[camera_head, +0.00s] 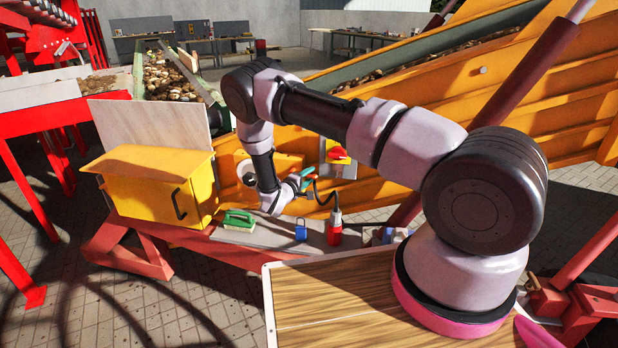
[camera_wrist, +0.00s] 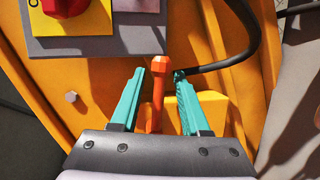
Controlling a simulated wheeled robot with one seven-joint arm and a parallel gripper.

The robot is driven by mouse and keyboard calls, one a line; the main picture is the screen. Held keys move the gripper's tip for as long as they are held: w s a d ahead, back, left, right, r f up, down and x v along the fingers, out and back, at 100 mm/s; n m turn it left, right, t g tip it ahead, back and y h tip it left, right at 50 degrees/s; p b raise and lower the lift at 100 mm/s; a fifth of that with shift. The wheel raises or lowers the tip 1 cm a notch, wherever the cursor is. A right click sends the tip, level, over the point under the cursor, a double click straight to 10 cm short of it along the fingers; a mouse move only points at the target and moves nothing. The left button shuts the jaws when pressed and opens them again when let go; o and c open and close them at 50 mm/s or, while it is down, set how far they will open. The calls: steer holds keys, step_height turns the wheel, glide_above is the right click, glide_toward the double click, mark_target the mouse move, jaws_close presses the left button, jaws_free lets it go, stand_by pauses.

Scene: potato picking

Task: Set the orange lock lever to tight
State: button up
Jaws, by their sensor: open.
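The orange lock lever (camera_wrist: 158,92) stands upright in the wrist view, with a knobbed top, against the yellow-orange machine panel. My gripper (camera_wrist: 161,76) has its two teal fingers spread, one on each side of the lever. The right fingertip is close to the lever's knob; I cannot tell if it touches. The lever's lower end is hidden behind my gripper's body. In the head view my gripper (camera_head: 306,178) is at the machine side, above the grey shelf, and the lever is not clearly made out there.
A control box with a red knob (camera_wrist: 66,6) sits just above the lever, and a black cable (camera_wrist: 245,45) curves at right. A yellow cabinet (camera_head: 150,185) stands left.

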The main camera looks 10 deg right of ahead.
jaws_close()
stand_by(1.3)
